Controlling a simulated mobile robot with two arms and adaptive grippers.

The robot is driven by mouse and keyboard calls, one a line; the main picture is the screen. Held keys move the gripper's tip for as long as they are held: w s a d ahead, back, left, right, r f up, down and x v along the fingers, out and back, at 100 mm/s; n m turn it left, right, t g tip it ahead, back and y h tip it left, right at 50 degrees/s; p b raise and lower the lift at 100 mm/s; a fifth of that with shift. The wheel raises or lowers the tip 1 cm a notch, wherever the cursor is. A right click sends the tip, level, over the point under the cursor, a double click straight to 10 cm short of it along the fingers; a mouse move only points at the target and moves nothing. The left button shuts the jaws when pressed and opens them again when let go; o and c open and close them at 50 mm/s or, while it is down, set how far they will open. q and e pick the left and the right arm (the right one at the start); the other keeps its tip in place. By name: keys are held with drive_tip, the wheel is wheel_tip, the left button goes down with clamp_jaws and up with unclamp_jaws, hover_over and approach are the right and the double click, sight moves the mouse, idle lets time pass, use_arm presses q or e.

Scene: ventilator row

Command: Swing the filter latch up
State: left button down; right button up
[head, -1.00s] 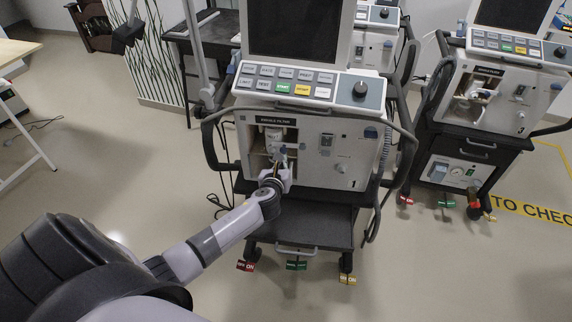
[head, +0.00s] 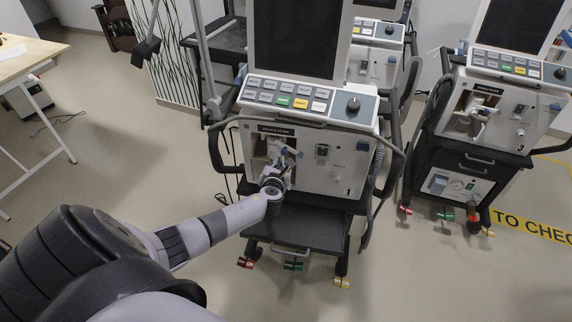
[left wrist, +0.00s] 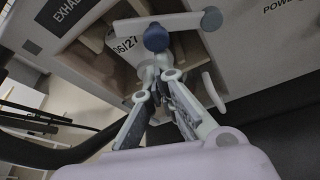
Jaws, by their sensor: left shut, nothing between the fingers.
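The filter latch (left wrist: 182,21) is a pale bar with a blue knob (left wrist: 156,38). In the left wrist view it lies crosswise in front of the filter compartment (left wrist: 83,54). A filter (left wrist: 127,46) marked 06/27 sits behind it, partly hidden. In the head view the latch area (head: 286,149) is small, and my gripper covers part of it. My left gripper (left wrist: 160,68) is shut and empty. Its fingertips are just below the blue knob in the wrist view; I cannot tell whether they touch it. My right gripper is not in view.
The ventilator (head: 315,180) stands on a dark cart with a shelf (head: 295,232) below. Its side rail (head: 214,150) is near my left arm. A second ventilator (head: 500,115) stands at right. Open floor (head: 125,170) lies at left.

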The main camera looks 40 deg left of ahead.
sight(282, 144)
use_arm(q)
drive_tip(key=r+m+y+p, duration=0.2)
drive_tip(key=m+p, duration=0.1)
drive_tip(key=d+r+m+p, duration=0.1)
drive_tip(key=r, duration=0.1)
drive_tip(key=shift+w+m+y+p, duration=0.35)
drive_tip(key=shift+m+y, duration=0.05)
drive_tip(key=shift+w+d+r+m, duration=0.1)
drive_tip(key=shift+d+r+m, duration=0.15)
drive_tip(key=shift+m, duration=0.45)
drive_tip(key=shift+w+d+r+m+y+p, duration=0.15)
drive_tip(key=shift+d+m+y+p, duration=0.2)
drive_tip(key=shift+m+y, duration=0.2)
